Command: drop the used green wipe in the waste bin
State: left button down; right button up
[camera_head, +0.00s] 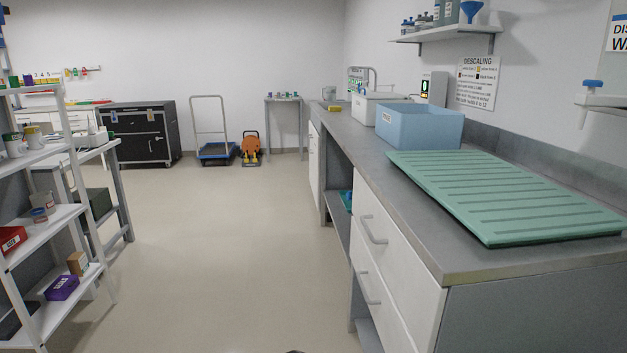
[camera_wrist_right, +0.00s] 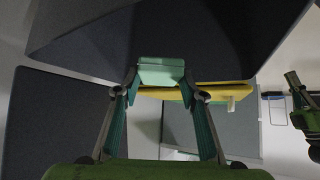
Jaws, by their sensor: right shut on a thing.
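In the right wrist view my right gripper (camera_wrist_right: 160,85) is shut on a flat pale green piece, the green wipe (camera_wrist_right: 161,71), held between its fingertips. A yellow bar-like thing (camera_wrist_right: 215,92) with a small white part shows just behind the fingertips; I cannot tell whether it touches the wipe. Green and grey parts at the right edge of that view look like part of my left gripper (camera_wrist_right: 300,112); its jaws are not clear. Neither gripper shows in the head view. I make out no waste bin in either view.
A grey counter (camera_head: 350,135) runs along the right, with a ribbed green mat (camera_head: 500,190) and a blue box (camera_head: 420,125). White shelves (camera_head: 40,225) stand at the left. A blue trolley (camera_head: 215,150) and an orange reel (camera_head: 251,148) stand far back. The floor between is clear.

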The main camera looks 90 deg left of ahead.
jog(key=o, duration=1.1)
jog(key=shift+d, duration=0.1)
jog(key=v, duration=1.2)
jog(key=shift+f, duration=0.1)
